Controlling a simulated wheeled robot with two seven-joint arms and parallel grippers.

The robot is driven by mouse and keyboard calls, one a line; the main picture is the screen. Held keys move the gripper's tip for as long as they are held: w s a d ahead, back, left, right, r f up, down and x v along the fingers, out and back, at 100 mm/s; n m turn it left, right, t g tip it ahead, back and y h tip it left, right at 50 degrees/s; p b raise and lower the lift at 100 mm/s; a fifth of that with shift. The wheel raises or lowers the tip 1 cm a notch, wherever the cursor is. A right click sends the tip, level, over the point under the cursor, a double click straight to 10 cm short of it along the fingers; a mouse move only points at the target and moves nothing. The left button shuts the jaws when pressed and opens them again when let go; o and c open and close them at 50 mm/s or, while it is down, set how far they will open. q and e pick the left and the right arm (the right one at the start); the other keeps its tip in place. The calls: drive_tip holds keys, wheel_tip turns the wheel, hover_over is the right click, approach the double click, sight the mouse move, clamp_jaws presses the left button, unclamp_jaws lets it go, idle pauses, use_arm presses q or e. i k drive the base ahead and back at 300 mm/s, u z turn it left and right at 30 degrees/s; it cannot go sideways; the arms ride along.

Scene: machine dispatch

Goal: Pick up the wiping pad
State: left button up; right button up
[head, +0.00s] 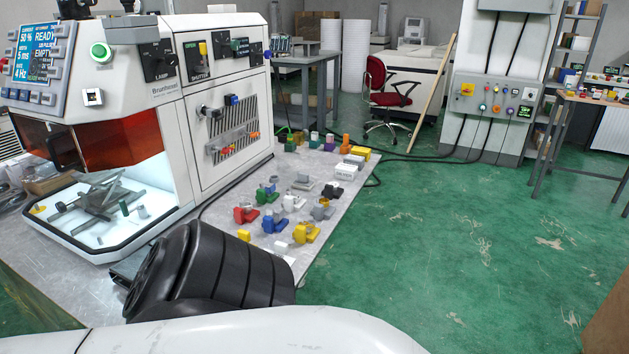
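I cannot pick out a wiping pad with certainty. A small yellow piece (38,209) lies at the left front of the lit chamber of the white machine (222,90), and it is too small to identify. Beside it in the chamber are a grey metal fixture (100,194), a small green cylinder (124,208) and a small whitish piece (142,211). A white and black arm of mine crosses the bottom of the view and hides part of the bench. Neither gripper's fingers can be made out.
The metal bench (330,200) carries several coloured clamp-like parts, including a red one (245,215), a blue one (274,223) and a yellow one (307,233). White blocks (346,171) stand near its far right edge. The green floor (470,240) to the right is clear.

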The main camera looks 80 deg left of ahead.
sight(303, 182)
drive_tip(key=u, duration=1.2)
drive_tip(key=i, duration=2.8)
drive_tip(key=u, duration=3.5)
drive_tip(key=k, duration=0.65)
drive_tip(key=z, duration=0.2)
